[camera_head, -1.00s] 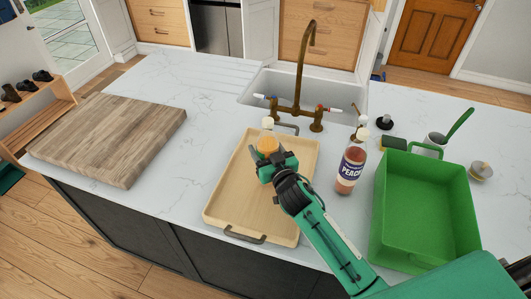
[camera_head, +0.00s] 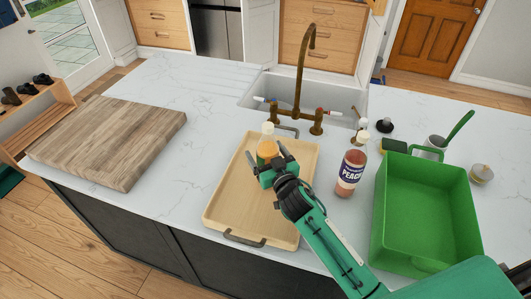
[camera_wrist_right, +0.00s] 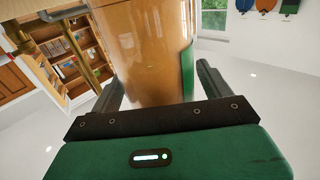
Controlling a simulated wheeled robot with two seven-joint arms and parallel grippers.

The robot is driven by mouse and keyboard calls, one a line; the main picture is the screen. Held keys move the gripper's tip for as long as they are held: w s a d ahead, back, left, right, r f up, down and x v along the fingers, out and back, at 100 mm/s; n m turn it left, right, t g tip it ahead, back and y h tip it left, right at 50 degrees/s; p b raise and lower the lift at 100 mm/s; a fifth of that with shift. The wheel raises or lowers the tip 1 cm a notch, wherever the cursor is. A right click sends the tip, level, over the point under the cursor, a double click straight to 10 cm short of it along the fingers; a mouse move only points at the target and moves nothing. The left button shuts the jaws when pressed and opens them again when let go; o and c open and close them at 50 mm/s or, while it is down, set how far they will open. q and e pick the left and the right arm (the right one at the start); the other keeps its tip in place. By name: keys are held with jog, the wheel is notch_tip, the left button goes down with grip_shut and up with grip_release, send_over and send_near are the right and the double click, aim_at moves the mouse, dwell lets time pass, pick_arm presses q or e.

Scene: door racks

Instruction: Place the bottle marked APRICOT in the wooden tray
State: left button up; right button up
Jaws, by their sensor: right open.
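A bottle with orange contents and a white cap (camera_head: 267,148) stands upright at the far end of the wooden tray (camera_head: 232,208). Its label text is not readable; in the right wrist view the bottle (camera_wrist_right: 152,50) shows a green strip at its right side. My right gripper (camera_head: 272,160) is open, with its fingers spread on either side of the bottle; the wrist view shows gaps beside it. The gripper hides the lower part of the bottle in the head view. My left gripper is not in view.
A bottle marked PEACH (camera_head: 350,172) stands right of the tray, with another white-capped bottle partly hidden behind it. An empty-looking green bin (camera_head: 425,215) is further right. A brass faucet (camera_head: 298,85) and sink are behind. A wooden board (camera_head: 110,137) lies left; counter between is clear.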

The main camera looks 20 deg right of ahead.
jog(key=s+d+b, duration=0.1)
jog(key=s+b, duration=0.1)
jog(key=s, duration=0.5)
dwell(0.4)
